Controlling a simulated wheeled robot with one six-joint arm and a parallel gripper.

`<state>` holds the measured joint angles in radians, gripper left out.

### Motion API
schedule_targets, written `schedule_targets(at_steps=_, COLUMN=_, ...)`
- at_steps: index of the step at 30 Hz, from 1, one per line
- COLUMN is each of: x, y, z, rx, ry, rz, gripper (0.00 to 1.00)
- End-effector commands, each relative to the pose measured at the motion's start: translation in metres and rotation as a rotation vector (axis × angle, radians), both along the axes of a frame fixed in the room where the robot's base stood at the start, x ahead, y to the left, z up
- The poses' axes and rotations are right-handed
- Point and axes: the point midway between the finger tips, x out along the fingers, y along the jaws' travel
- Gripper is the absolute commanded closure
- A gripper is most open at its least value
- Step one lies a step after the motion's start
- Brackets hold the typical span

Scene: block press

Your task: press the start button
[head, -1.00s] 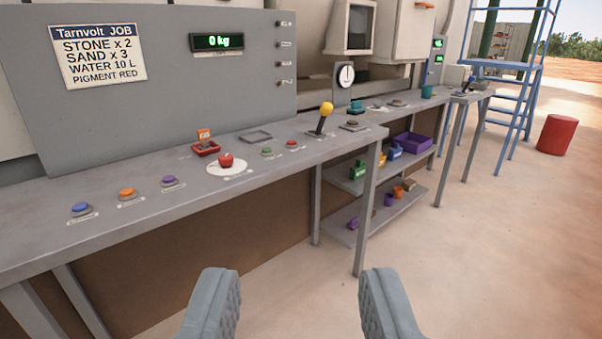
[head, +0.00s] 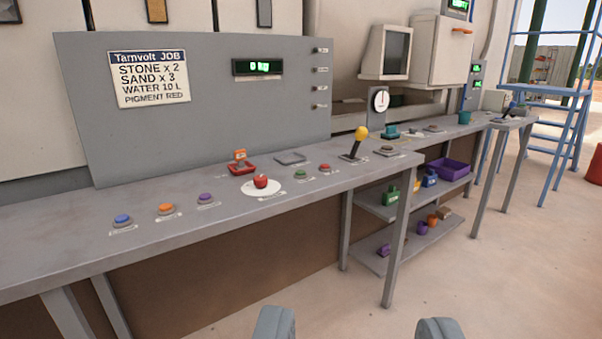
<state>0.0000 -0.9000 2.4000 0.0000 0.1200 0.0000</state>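Several buttons sit on the grey control bench (head: 60,235). The green button (head: 301,175) and a small red button (head: 324,168) are right of a large red mushroom button (head: 261,182) on a white disc. Blue (head: 122,220), orange (head: 167,209) and purple (head: 206,199) buttons are at the left. Their labels are too small to read, so I cannot tell which is the start button. My gripper (head: 358,328) is open and empty at the bottom edge, in front of the bench and apart from it.
A yellow-knobbed lever (head: 361,133) stands right of the buttons, near a dial (head: 380,101). A job sign (head: 150,78) and a "0 kg" display (head: 258,67) are on the panel behind. Shelves (head: 425,242) below hold coloured items.

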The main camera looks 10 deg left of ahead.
Motion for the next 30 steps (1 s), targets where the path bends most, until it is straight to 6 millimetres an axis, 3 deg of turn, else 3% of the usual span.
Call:
schedule_targets(at_steps=6, x=0.0000, y=0.0000, z=0.0000, rx=0.000, ry=0.000, rz=0.000, gripper=0.66)
schedule_targets(at_steps=12, x=0.0000, y=0.0000, z=0.0000, rx=0.000, ry=0.000, rz=0.000, gripper=1.00)
schedule_targets(at_steps=30, x=0.0000, y=0.0000, z=0.0000, rx=0.000, ry=0.000, rz=0.000, gripper=1.00)
